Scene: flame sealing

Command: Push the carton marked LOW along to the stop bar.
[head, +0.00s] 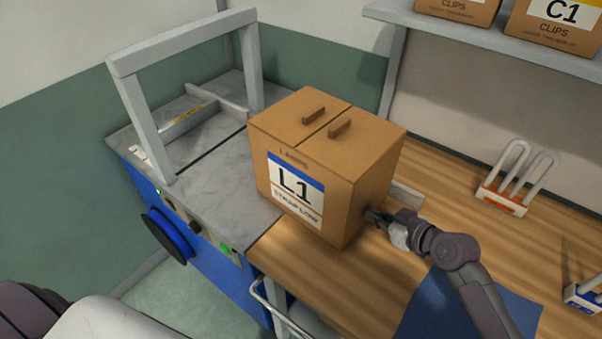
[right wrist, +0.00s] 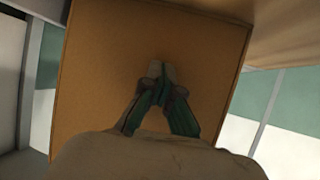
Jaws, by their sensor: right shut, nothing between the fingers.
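The brown carton (head: 325,165) has a white and blue label reading L1, with smaller text that seems to end in LOW. It stands upright, partly on the grey machine top (head: 235,190) and partly on the wooden table. A low grey bar (head: 217,98), which looks like the stop bar, lies beyond the arch at the machine's far end. My right gripper (head: 374,216) is shut and empty, its fingertips at the carton's right face. The right wrist view shows the closed fingertips (right wrist: 160,69) against or very near the cardboard (right wrist: 120,60). My left gripper is out of view.
A grey arch (head: 185,50) spans the machine between the carton and the bar. A grey strip (head: 408,196) lies behind the carton. A blue mat (head: 460,305) and a white rack (head: 515,180) are on the table. The machine top under the arch is clear.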

